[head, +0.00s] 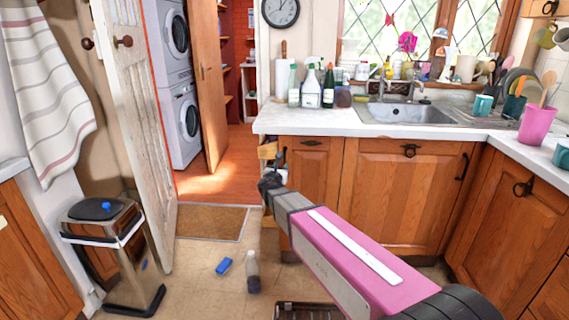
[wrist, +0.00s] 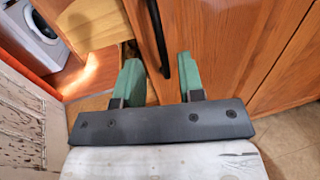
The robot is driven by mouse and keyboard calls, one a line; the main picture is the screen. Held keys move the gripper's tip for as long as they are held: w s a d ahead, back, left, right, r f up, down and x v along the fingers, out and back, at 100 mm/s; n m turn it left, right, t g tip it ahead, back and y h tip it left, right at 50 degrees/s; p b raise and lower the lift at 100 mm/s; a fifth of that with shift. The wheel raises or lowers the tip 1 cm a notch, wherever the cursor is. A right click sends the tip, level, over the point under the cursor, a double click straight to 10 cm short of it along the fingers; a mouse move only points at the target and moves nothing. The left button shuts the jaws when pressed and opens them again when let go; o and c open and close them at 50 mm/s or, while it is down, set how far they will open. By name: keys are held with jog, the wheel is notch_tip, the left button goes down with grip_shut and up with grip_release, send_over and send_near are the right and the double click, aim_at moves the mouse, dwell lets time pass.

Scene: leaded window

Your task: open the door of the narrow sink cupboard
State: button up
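The narrow sink cupboard (head: 313,183) is a wooden door at the left end of the sink counter, and it looks shut. Its black upright bar handle (wrist: 158,40) shows in the wrist view. My gripper (head: 268,183) is low at the left edge of this door in the head view, where its fingertips are hard to make out. In the wrist view my gripper (wrist: 158,78) has its two green fingers apart, with the lower end of the handle between them. I cannot tell whether either finger touches the handle.
A wider wooden cupboard (head: 405,190) stands to the right, below the sink (head: 405,113). A bottle (head: 253,272) and a blue block (head: 224,266) lie or stand on the floor at left. A bin (head: 105,245) and an open white door (head: 130,130) are farther left.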

jog(key=x, duration=0.6)
grip_shut()
jog(key=shift+d, duration=0.1)
jog(key=shift+s, duration=0.2)
